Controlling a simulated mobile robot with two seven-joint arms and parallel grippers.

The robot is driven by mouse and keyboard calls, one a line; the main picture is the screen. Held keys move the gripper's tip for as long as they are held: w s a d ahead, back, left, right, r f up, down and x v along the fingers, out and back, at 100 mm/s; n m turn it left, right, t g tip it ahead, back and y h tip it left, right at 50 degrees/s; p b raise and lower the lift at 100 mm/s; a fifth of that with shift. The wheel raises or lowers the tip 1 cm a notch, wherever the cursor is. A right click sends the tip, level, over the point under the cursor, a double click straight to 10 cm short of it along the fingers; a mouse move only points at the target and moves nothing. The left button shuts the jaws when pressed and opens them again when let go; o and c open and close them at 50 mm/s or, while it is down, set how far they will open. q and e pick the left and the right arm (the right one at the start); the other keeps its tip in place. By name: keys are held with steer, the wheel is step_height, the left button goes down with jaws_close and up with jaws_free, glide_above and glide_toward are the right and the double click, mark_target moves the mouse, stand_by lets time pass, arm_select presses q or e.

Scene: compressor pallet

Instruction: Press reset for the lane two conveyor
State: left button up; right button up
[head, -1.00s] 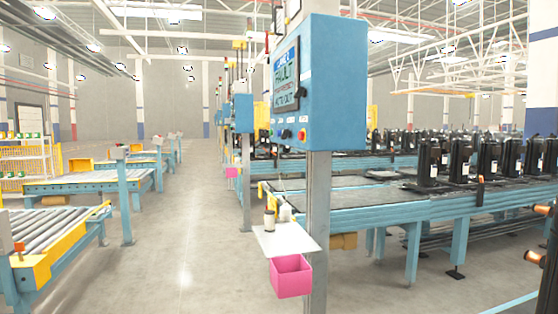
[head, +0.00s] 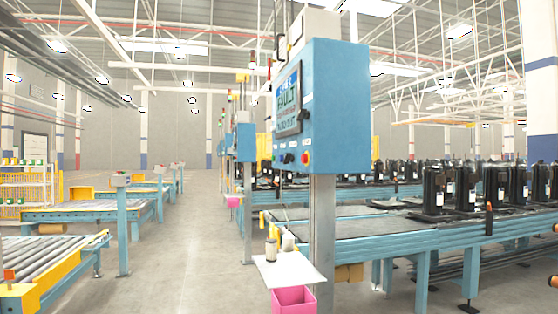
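A blue control box (head: 340,110) stands on a grey post (head: 321,240) near the middle of the head view. Its screen (head: 287,100) reads FAULT in large letters; the smaller lines are hard to read. I cannot read a lane number with certainty. Below the screen is a row of small controls, with a dark knob (head: 289,158) and a red button (head: 305,158) at the right end. The labels above them are too small to read. I see the box at an angle, with its control face turned to the left. Neither of my grippers is in view.
A white shelf (head: 289,270) with small containers and a pink bin (head: 293,299) hang on the post. A conveyor carrying black compressors (head: 437,187) runs along the right. Roller conveyors (head: 50,262) stand at the left. The grey floor (head: 180,255) between them is clear.

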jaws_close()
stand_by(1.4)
